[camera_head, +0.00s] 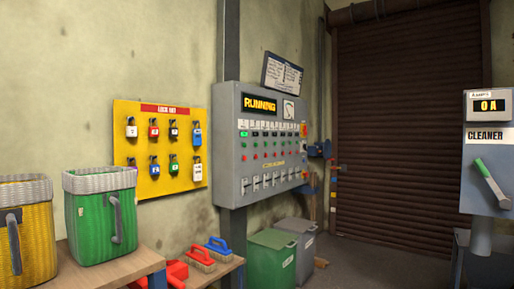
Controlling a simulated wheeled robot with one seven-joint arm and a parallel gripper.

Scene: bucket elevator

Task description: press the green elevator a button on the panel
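The grey control panel (228,165) is mounted in the middle of the view, angled toward me. Its yellow display (260,104) reads RUNNING, and a white dial gauge (288,109) sits to the right of it. Below the display are rows of small green and red buttons or lights, with white labels above and switches along the bottom. A green one (244,133) shows at the left end of the upper row. The labels are too small to read, so I cannot tell which button belongs to elevator A. My gripper is not in view.
Left are a yellow lock-out board (164,180) with several padlocks, a green basket (85,220), a yellow basket (40,240) and brushes (218,247) on a bench. Bins (270,262) stand below the panel. A CLEANER box (487,165) stands right. Floor shows before the shutter (405,130).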

